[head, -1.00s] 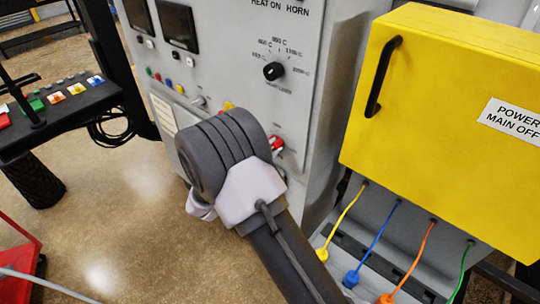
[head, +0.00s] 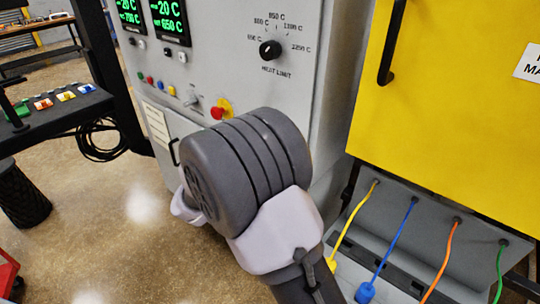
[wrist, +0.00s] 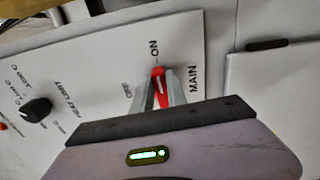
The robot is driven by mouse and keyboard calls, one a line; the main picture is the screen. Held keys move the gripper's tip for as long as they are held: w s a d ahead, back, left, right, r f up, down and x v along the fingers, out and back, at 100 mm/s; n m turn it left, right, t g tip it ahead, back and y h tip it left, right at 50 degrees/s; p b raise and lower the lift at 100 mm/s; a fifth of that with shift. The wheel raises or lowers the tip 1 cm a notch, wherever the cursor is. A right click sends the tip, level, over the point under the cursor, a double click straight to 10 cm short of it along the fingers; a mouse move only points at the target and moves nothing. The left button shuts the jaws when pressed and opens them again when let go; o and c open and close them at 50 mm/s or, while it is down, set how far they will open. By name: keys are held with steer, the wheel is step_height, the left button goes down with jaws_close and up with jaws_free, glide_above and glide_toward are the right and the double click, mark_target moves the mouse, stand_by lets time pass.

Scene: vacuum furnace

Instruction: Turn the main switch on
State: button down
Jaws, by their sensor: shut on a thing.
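The main switch (wrist: 159,86) is a red handle on the grey furnace panel, between the labels MAIN and ON in the wrist view. Its tip points toward ON, with OFF off to the left. My gripper (wrist: 158,78) has its two metal fingers on either side of the red handle and is shut on it. In the head view my dark wrist hides the switch and the fingers. The two panel displays (head: 168,20) are lit with green figures.
A heat limit knob (head: 270,50) and a red emergency button (head: 217,112) on yellow are on the panel. A yellow cabinet (head: 450,100) with a black handle stands to the right, with coloured cables (head: 385,245) below. A black control desk (head: 50,115) is at left.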

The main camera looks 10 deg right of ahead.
steer(key=shift+f+m+b, duration=0.1)
steer(key=shift+m+b, duration=0.25)
steer(key=shift+m, duration=0.05)
steer(key=c, duration=1.3)
jaws_free()
steer(key=p+v, duration=0.3)
steer(key=v, duration=1.4)
steer(key=shift+s+a+p, duration=0.15)
steer(key=shift+p, duration=0.25)
